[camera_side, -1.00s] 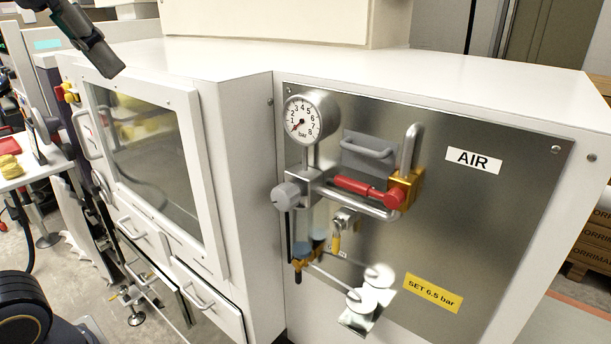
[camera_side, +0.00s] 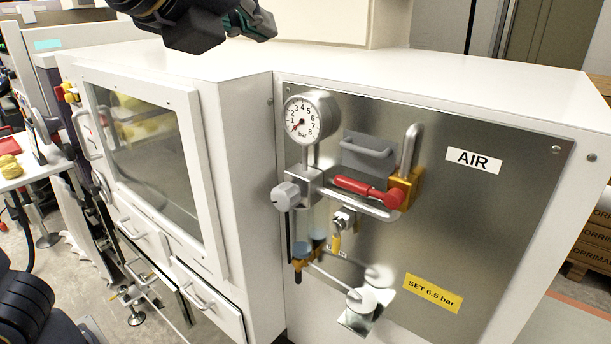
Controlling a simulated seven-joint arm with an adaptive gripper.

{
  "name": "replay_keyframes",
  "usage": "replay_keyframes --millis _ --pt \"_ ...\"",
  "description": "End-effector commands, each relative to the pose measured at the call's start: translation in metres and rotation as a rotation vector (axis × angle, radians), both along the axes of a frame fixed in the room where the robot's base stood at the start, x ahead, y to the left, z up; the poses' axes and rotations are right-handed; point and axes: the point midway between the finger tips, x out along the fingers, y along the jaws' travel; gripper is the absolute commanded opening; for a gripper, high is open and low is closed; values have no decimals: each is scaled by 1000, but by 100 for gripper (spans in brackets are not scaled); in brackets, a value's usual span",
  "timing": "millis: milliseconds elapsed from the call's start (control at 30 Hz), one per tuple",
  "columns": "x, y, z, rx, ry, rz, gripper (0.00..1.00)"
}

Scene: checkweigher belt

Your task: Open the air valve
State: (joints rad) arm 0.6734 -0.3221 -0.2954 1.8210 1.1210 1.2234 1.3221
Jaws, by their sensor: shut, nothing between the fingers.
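The air valve is a brass body (camera_side: 405,188) in the pipework on the steel panel. Its red lever (camera_side: 362,187) points left from the valve, nearly in line with the pipe. A round pressure gauge (camera_side: 303,118) sits up and left of the lever, its red needle near the low end. The label AIR (camera_side: 473,160) is right of the valve. My gripper (camera_side: 262,24) is at the top edge, partly cut off, above the white cabinet's top. It is shut and empty, well apart from the lever.
A grey knob (camera_side: 287,196) and a grey bracket (camera_side: 367,155) lie close to the lever. Below are filter bowls (camera_side: 310,243) and white round parts (camera_side: 366,290). A yellow label (camera_side: 433,293) reads SET 6.5 bar. Space in front of the panel is clear.

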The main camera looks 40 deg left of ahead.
Motion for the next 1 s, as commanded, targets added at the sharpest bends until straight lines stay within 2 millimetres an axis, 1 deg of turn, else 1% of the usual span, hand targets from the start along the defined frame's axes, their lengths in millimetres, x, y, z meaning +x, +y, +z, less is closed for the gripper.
replay_keyframes --millis 33,67,100,167,200,367,400,467,500,567,600,667,700,733,800,833,900,1000 --pt "-4 -22 0 115 -23 -94 0" --pt "-6 -34 1 187 -41 -147 0" --pt "-11 -50 3 283 -71 -217 0" --pt "-20 -76 5 426 -117 -319 0" --pt "-21 -80 -4 465 -126 -339 0" --pt "-19 -76 -55 455 -120 -327 0" --pt "-19 -76 -71 455 -118 -327 0" --pt "-19 -76 -94 456 -117 -327 0" --pt "-19 -76 -112 456 -117 -327 0" --pt "-19 -76 -138 457 -114 -327 0" --pt "-19 -76 -156 459 -114 -328 0" --pt "-20 -76 -183 461 -114 -329 0" --pt "-19 -75 -200 461 -113 -328 0" --pt "-20 -75 -212 460 -113 -328 0" --pt "-19 -75 -232 455 -116 -325 0" --pt "-19 -75 -239 454 -116 -324 0" --pt "-19 -75 -248 448 -120 -321 0" --pt "-16 -75 -254 443 -122 -320 0"
